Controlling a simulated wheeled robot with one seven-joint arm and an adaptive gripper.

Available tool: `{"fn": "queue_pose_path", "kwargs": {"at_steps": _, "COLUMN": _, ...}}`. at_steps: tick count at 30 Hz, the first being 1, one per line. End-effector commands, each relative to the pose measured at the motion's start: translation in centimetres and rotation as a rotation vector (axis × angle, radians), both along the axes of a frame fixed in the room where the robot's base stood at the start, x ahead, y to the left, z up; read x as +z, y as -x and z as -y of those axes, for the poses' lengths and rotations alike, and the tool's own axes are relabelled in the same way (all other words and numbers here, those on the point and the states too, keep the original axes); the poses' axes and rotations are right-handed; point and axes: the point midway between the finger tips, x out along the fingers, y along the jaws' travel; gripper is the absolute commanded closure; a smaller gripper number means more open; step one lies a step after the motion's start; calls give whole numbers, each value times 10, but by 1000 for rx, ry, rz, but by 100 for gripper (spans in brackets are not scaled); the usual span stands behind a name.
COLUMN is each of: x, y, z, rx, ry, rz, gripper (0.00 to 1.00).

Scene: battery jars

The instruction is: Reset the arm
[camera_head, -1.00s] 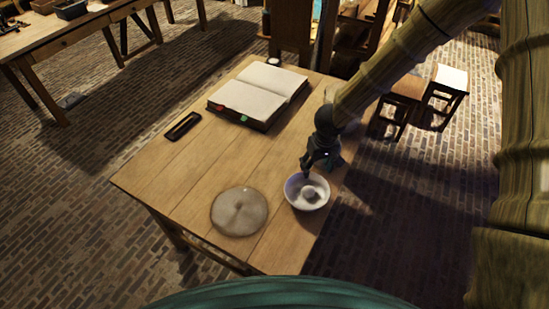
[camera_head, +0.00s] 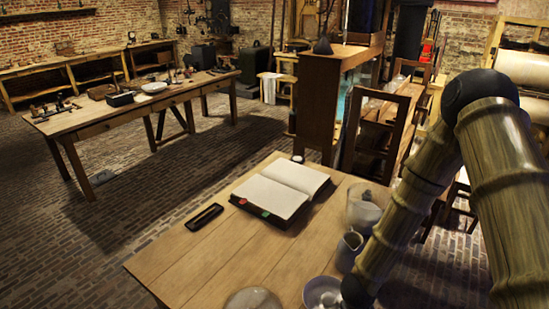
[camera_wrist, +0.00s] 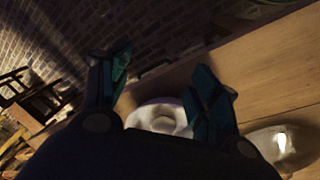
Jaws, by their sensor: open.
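My gripper (camera_wrist: 163,82) is open in the wrist view, with its two dark teal fingers spread apart. No object shows between the fingertips. A white bowl (camera_wrist: 150,112) is in view beyond and between the fingers. In the head view my arm comes down from the right, and its lower end is at the bottom edge beside the bowl (camera_head: 318,287). The fingers are not visible in the head view. The bowl's contents are hard to make out now.
A jug (camera_head: 349,246) and a glass jar (camera_head: 364,207) stand on the wooden table (camera_head: 225,262) close to my arm. An open book (camera_head: 283,191), a dark narrow tray (camera_head: 204,217) and a round disc (camera_head: 253,299) are further left. Brick floor lies beyond.

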Motion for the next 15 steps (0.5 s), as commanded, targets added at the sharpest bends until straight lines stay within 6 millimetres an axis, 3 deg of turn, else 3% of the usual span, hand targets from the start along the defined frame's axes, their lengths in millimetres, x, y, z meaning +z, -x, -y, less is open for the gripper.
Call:
{"fn": "queue_pose_path", "kwargs": {"at_steps": 6, "x": -32, "y": 61, "z": 9, "rx": -18, "ry": 16, "rz": 8, "gripper": 38}}
{"fn": "queue_pose_path", "kwargs": {"at_steps": 15, "x": -59, "y": 142, "z": 4, "rx": -66, "ry": -53, "rz": 5, "gripper": 38}}
